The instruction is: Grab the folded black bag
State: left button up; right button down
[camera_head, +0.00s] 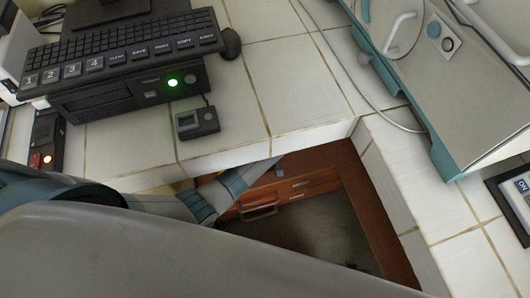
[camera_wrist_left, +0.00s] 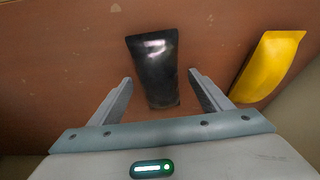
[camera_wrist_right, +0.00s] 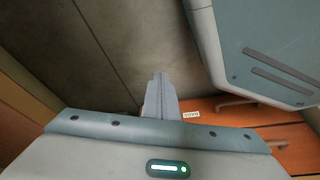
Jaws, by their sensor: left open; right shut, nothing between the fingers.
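The folded black bag (camera_wrist_left: 154,66) is a glossy dark flat packet in the left wrist view. It lies on a reddish-brown wooden surface (camera_wrist_left: 60,50). My left gripper (camera_wrist_left: 159,77) is open, with one finger on each side of the bag's lower part. I cannot tell whether the fingers touch it. In the head view my left arm reaches down below the counter, and its gripper and the bag are hidden there. My right gripper (camera_wrist_right: 158,77) is shut and empty in the right wrist view. It is not visible in the head view.
A yellow packet (camera_wrist_left: 268,66) lies right of the bag, close to my left gripper's right finger. The tiled counter (camera_head: 300,85) holds a keyboard (camera_head: 110,50) and a grey-teal incubator (camera_head: 450,90). Below it are wooden drawers (camera_head: 305,186). Red drawer fronts labelled BAGS (camera_wrist_right: 191,115) show near my right gripper.

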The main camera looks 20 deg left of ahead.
jog(key=shift+s+a, duration=0.1)
jog(key=shift+s+a, duration=0.15)
jog(key=shift+a, duration=0.15)
pick_arm(q)
jog(key=c, duration=1.2)
pick_arm(e)
jog(key=shift+s+a+f, duration=0.1)
jog(key=shift+f, duration=0.05)
pick_arm(q)
jog(key=shift+r, duration=0.15)
